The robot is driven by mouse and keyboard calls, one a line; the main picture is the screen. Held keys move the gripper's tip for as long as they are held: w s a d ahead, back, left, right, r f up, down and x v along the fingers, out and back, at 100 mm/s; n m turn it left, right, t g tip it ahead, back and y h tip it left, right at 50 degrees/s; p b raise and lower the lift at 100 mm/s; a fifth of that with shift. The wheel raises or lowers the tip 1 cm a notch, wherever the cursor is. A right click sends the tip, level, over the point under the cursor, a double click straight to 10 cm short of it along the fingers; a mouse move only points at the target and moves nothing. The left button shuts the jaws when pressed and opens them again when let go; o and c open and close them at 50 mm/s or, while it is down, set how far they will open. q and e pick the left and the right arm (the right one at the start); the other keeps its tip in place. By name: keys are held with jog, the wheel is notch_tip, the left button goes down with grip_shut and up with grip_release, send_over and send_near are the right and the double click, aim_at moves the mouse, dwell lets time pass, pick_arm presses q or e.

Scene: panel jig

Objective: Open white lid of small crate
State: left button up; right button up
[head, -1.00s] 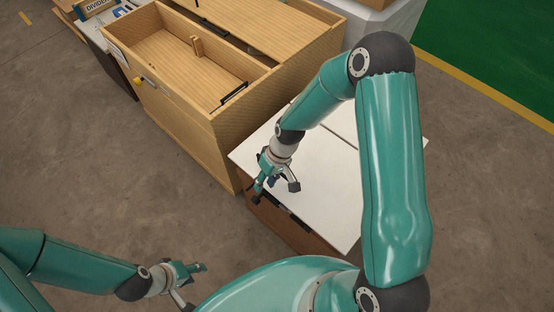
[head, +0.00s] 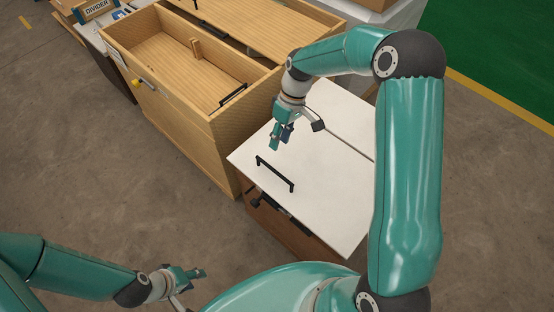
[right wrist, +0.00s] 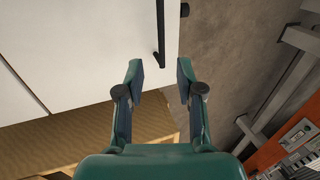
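The small crate (head: 290,232) has a brown body and a flat white lid (head: 325,195) that lies closed on top. A black bar handle (head: 275,174) stands on the lid near its front left edge; it also shows in the right wrist view (right wrist: 160,35). My right gripper (head: 281,142) is open and empty above the lid, behind the handle and apart from it. In the right wrist view its spread fingers (right wrist: 160,78) point towards the handle's side of the lid. My left gripper (head: 190,285) is at the lower left, away from the crate, with its fingers apart and nothing between them.
A large wooden crate (head: 170,125) stands left of and behind the small crate, with an open compartment and a latch (head: 148,84). A thin seam crosses the white top. My right arm covers its right side. The floor at the front left (head: 120,200) is clear.

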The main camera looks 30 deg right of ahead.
send_over(273, 173)
notch_tip(273, 173, down, 9)
jog(key=shift+f, duration=0.15)
jog(key=shift+d, duration=0.1)
grip_shut()
